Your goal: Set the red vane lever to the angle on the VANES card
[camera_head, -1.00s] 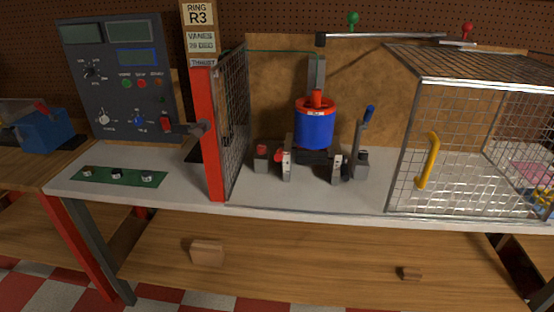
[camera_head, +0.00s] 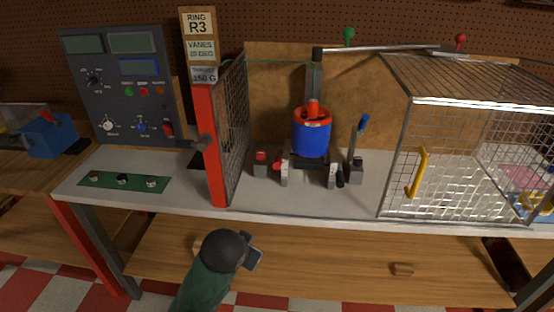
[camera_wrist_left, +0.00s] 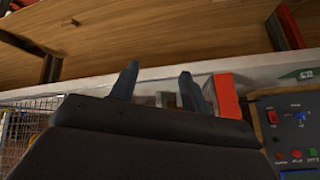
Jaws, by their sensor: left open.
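The VANES card (camera_head: 201,49) hangs on the post between the RING R3 card and the THRUST card; its number is small, seemingly 20 DEG. Small red parts, one of them likely the red vane lever (camera_head: 279,164), show on low grey blocks left of the blue ducted rotor (camera_head: 311,138); its angle is too small to read. My left gripper (camera_head: 254,252) is in front of the bench, below its top and apart from the rotor. In the left wrist view its two fingers (camera_wrist_left: 158,88) are spread and empty. My right gripper is not in view.
A red-edged mesh guard (camera_head: 217,150) stands left of the rotor, and a wire cage with a yellow handle (camera_head: 418,172) to the right. A blue-handled lever (camera_head: 362,124) stands beside the rotor. The control panel (camera_head: 122,85) is further left. The bench front strip is clear.

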